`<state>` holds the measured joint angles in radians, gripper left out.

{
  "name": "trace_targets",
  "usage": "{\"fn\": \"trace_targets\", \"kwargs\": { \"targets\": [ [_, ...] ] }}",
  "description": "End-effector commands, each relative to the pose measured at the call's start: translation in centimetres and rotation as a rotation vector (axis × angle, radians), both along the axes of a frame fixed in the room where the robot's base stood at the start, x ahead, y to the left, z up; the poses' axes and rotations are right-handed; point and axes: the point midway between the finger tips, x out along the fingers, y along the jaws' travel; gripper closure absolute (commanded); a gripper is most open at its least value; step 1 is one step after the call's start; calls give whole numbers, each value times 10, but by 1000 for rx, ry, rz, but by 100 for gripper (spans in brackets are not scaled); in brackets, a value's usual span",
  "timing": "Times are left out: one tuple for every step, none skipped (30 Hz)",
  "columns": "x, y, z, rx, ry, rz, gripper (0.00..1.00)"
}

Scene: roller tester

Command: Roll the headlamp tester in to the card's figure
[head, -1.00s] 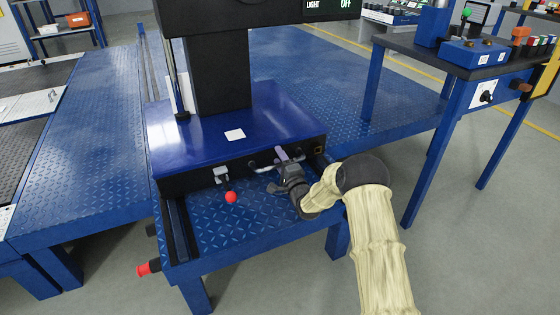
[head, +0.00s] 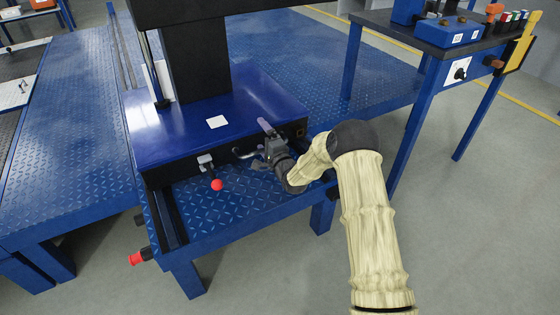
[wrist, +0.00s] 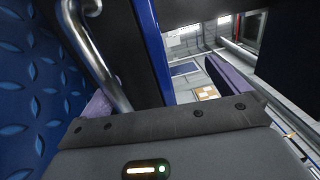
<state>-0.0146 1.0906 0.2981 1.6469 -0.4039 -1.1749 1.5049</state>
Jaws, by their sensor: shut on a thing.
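The headlamp tester has a glossy blue base (head: 255,98) and a black column (head: 195,60), standing upright on a blue chequered platform (head: 225,208). Its upper part is cut off by the picture's top edge. A bent metal handle (head: 245,153) is on the base's black front face; its bar also shows in the wrist view (wrist: 95,55). My gripper (head: 268,132) is at this handle, shut on it, with lilac fingers (wrist: 235,88). The grip itself is partly hidden. A red-ball lever (head: 217,184) hangs left of the handle. A white card (head: 217,121) lies on the base; its print is unreadable.
A red knob (head: 136,258) sticks out at the platform's left front corner. A control bench (head: 450,45) with a blue box (head: 452,32), coloured buttons and a white plate (head: 457,71) stands at the right. The floor (head: 480,230) at front right is clear.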

Motion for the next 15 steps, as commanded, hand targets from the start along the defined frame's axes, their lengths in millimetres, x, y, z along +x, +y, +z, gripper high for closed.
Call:
{"fn": "trace_targets", "kwargs": {
  "targets": [
    [-1,0,16,14,-30,1,18],
    [-2,-1,16,14,-30,1,18],
    [-4,-2,15,14,-31,1,18],
    [-5,-3,15,14,-31,1,18],
    [-7,-4,15,14,-30,1,18],
    [-9,-5,14,14,-30,1,18],
    [-10,-6,14,14,-30,1,18],
    [-12,-7,13,14,-30,1,18],
    [-14,-8,13,14,-30,1,18],
    [-15,-9,12,14,-30,1,18],
    [-17,-9,12,14,-30,1,18],
    [-19,-11,11,14,-29,1,18],
    [-20,-11,11,14,-29,1,18],
    [-22,-12,10,13,-29,1,18],
    [-24,-13,9,13,-29,1,18]
  ]
}}
